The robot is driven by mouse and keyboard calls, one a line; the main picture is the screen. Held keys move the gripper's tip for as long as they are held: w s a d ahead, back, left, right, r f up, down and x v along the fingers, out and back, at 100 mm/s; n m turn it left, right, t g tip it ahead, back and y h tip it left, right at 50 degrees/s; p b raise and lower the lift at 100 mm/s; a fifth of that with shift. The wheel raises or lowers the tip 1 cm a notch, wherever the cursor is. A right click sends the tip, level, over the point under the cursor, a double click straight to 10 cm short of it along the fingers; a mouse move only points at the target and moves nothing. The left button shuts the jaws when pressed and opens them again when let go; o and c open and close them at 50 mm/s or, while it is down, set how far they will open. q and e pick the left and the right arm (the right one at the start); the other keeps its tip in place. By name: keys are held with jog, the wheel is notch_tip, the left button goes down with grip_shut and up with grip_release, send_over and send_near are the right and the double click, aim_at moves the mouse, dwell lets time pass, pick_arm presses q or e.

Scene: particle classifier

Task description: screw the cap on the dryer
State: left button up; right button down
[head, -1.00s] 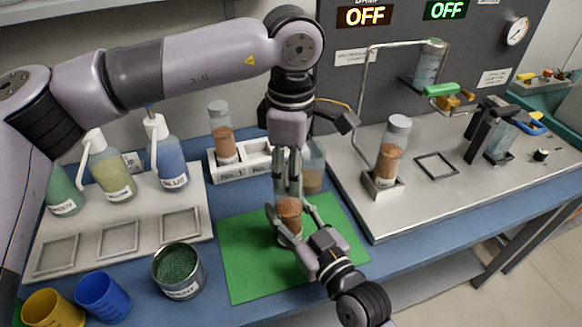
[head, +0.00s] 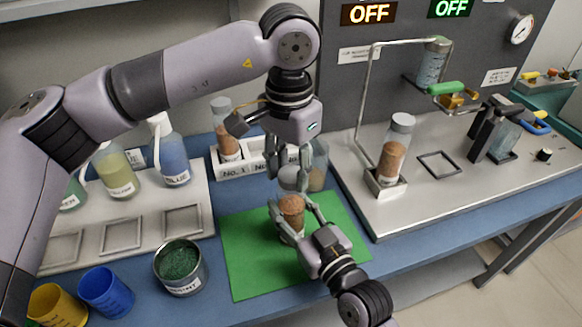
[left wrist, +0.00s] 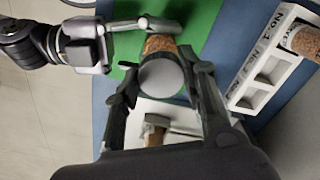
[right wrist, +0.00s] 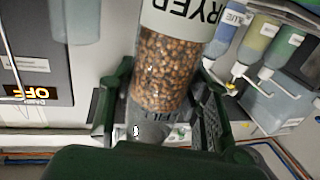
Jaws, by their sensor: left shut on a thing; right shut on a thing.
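The dryer (head: 291,205), a clear jar of brown granules, stands upright over the green mat. My right gripper (head: 293,226) is shut around its body. The right wrist view shows the dryer (right wrist: 165,70) close up between the fingers, with a white label. A round grey cap (head: 292,178) is above the dryer, and my left gripper (head: 289,182), pointing down, is shut on it. In the left wrist view, the cap (left wrist: 161,77) sits between the fingers, over the granules. I cannot tell whether the cap touches the jar's rim.
A white numbered rack (head: 240,167) with a granule-filled column stands behind, and a clear jar (head: 318,165) is near it. A tin of green granules (head: 180,268) is at left. The green mat (head: 250,270) is otherwise free. A metal platform (head: 440,200) is at right.

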pick_arm(q)
jog(key=shift+m, duration=1.2)
jog(key=o, duration=0.7)
jog(key=shift+r, duration=2.3)
jog(key=shift+c, duration=0.4)
